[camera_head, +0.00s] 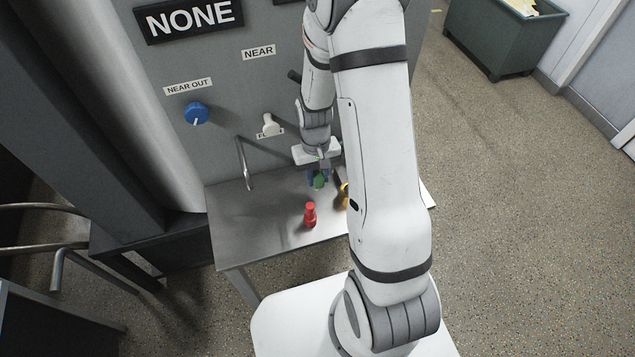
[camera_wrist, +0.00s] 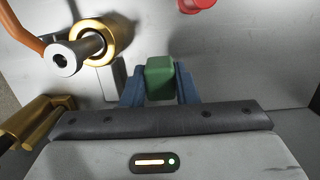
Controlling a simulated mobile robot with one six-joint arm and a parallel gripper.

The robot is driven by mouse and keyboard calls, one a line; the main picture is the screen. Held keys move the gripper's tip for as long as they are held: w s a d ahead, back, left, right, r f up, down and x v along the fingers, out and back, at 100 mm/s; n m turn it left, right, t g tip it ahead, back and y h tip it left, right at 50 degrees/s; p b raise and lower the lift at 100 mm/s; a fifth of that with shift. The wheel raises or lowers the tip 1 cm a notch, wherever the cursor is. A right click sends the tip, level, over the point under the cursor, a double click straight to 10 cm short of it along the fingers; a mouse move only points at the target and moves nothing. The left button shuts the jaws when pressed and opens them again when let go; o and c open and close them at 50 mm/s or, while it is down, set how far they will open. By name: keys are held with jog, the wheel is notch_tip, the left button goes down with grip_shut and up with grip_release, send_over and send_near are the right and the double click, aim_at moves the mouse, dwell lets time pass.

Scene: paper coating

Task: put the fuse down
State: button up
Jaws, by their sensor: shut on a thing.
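My gripper (camera_wrist: 160,88) has blue fingers shut on a green fuse (camera_wrist: 160,77), a small block-like piece in the wrist view. In the head view, my gripper (camera_head: 318,178) and the green fuse (camera_head: 319,183) are over the metal table (camera_head: 237,208), towards its back and close to the panel. The lower end of the fuse is hard to make out. I cannot tell whether it touches the table top.
A red fuse-like piece (camera_head: 310,214) stands on the table in front of my gripper; its edge also shows in the wrist view (camera_wrist: 197,4). A gold piece (camera_head: 345,196) is to the right, partly behind my arm. The table's left part is clear, beside a metal handle (camera_head: 243,163).

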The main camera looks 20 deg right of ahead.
aim_at(318, 186)
jog(key=shift+s+f+p, duration=0.15)
jog(key=shift+f+p, duration=0.25)
jog(key=shift+f, duration=1.7)
jog(key=shift+f, duration=0.15)
jog(key=o, duration=1)
